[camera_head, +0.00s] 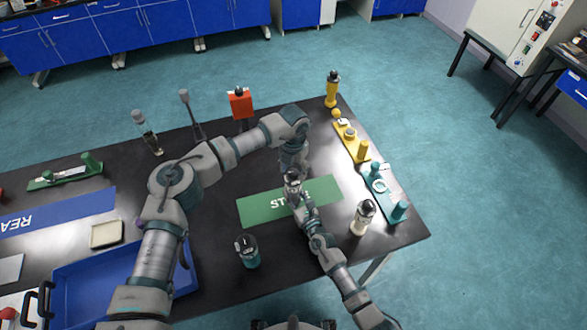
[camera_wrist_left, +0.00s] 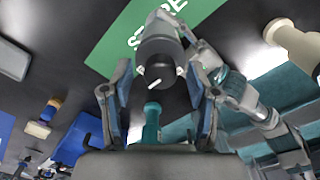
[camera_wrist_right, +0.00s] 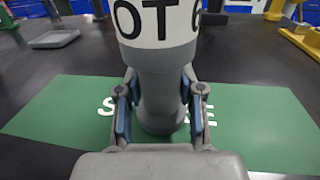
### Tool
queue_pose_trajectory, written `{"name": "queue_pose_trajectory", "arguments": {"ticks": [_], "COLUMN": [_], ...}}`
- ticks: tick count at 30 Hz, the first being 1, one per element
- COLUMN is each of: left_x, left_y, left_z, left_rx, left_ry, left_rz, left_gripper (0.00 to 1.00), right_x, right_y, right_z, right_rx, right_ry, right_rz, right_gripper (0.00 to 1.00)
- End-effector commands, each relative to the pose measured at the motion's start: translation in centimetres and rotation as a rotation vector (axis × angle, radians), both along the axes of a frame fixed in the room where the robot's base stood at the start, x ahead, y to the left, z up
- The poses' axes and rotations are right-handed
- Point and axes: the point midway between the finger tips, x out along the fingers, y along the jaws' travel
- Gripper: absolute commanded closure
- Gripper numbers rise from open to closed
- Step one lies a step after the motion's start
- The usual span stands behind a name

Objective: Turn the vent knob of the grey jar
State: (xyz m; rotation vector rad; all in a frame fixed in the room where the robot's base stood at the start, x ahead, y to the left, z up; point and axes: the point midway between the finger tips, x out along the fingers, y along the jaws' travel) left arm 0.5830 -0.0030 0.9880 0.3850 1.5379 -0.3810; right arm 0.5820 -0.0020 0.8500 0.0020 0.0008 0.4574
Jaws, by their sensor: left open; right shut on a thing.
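The grey jar (camera_head: 293,179) stands on the green mat (camera_head: 259,209) in the head view, mostly hidden by my arms. In the right wrist view its grey waist (camera_wrist_right: 158,98) is between the fingers of my right gripper (camera_wrist_right: 160,85), shut on it, below a white band with black letters. My left gripper (camera_wrist_left: 158,78) is open above the jar, fingers pointing down. In the left wrist view the dark round top with the vent knob (camera_wrist_left: 158,72) lies between the open fingers, with a gap on both sides. A white mark shows on it.
A cream bottle (camera_head: 362,217) and a teal bottle (camera_head: 248,251) stand near the front. Teal (camera_head: 380,187) and yellow (camera_head: 351,140) fixtures line the right edge. A blue tray (camera_head: 80,282) is at left. A red block (camera_head: 241,104) stands at the back.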

Motion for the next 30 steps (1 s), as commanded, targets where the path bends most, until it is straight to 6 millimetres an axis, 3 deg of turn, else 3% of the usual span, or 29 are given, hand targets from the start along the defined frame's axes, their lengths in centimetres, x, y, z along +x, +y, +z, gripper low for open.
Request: {"name": "queue_pose_trajectory", "arguments": {"ticks": [1,6,8,20,30], "left_x": [0.01,0.02,0.02,0.03,0.02], "left_y": [0.02,0.04,0.04,0.03,0.01], "left_z": [0.01,0.02,0.01,0.0,-0.02], "left_rx": [0.0,-0.001,0.0,0.0,0.0], "left_ry": [0.0,0.0,0.0,0.0,0.0], "left_rz": [0.0,0.0,0.0,0.068,0.326], "left_gripper": [0.45,0.88,1.0,1.0,1.0], "right_x": [0.02,0.02,0.02,0.03,0.03], "right_y": [0.01,0.03,0.02,0.01,0.01], "right_z": [0.05,0.05,0.05,0.06,0.08], "right_rx": [0.0,0.0,0.0,0.0,0.001], "right_ry": [-0.001,-0.001,-0.001,-0.001,-0.002], "right_rz": [0.0,0.0,0.0,0.0,0.0], "right_gripper": [1.0,1.0,1.0,1.0,1.0]}}
